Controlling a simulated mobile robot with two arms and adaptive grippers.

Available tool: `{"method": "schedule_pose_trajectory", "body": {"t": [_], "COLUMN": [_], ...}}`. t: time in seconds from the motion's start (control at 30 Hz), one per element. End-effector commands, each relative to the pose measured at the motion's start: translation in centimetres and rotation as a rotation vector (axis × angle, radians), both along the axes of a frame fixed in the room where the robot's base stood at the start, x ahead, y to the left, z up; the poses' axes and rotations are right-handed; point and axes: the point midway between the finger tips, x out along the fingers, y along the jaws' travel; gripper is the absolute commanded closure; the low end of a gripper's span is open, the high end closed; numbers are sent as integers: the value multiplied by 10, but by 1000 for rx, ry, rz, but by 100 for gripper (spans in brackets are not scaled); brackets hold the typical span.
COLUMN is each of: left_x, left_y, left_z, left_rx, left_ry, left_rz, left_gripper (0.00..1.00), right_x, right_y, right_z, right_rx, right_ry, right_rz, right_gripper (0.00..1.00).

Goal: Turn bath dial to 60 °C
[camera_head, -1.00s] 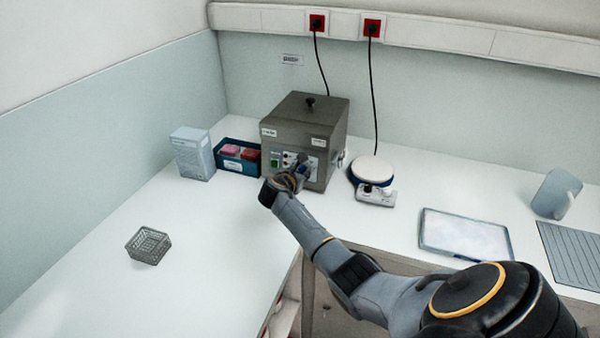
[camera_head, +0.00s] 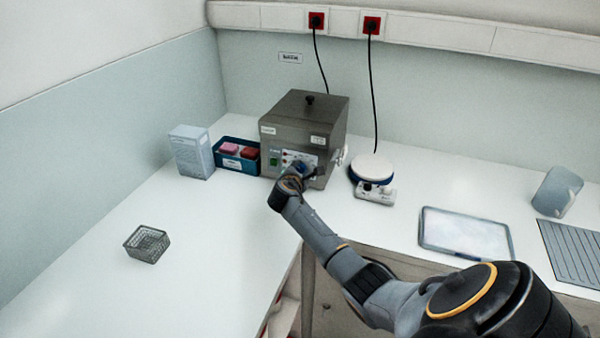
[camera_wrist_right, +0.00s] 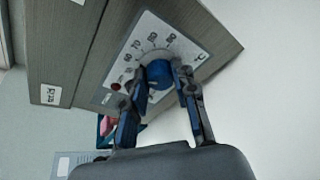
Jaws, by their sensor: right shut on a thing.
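The bath is a grey-brown box (camera_head: 285,127) with a lid knob, against the back wall. Its white front panel carries a blue dial (camera_wrist_right: 158,73), with a printed scale around it in the right wrist view. Numbers such as 70 and 80 are legible; the dial's exact setting cannot be read. My right gripper (camera_head: 303,169) is at the panel in the head view. In the right wrist view its two fingers (camera_wrist_right: 162,84) are closed on the dial, one on each side. My left gripper is out of view.
A blue bin (camera_head: 238,165) with pink and red items and a pale box (camera_head: 191,152) stand left of the bath. A round white-topped device (camera_head: 371,170) stands close on its right. A wire basket (camera_head: 147,246) sits on the otherwise clear left bench.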

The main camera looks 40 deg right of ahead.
Motion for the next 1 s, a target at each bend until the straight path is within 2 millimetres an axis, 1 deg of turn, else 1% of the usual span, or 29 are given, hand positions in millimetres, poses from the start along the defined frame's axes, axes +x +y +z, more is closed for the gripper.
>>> {"method": "schedule_pose_trajectory", "body": {"t": [0.03,0.3,0.77,0.8,0.87,0.9,1.0], "left_x": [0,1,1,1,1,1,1], "left_y": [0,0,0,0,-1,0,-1], "left_z": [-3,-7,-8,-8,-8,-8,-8], "left_rx": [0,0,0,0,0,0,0], "left_ry": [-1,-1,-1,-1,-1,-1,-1], "left_rz": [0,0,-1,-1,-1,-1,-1], "left_gripper": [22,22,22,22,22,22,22], "right_x": [-1,-1,-1,-1,-1,-1,-1], "right_y": [0,0,0,0,0,0,0], "right_z": [-3,-2,-1,-1,-1,-1,-1], "right_rx": [12,52,58,58,58,58,58], "right_ry": [-21,-97,-110,-110,-110,-110,-110], "right_rz": [-4,-18,-20,-20,-20,-20,-20], "right_gripper": [100,100,100,70,58,50,49]}}
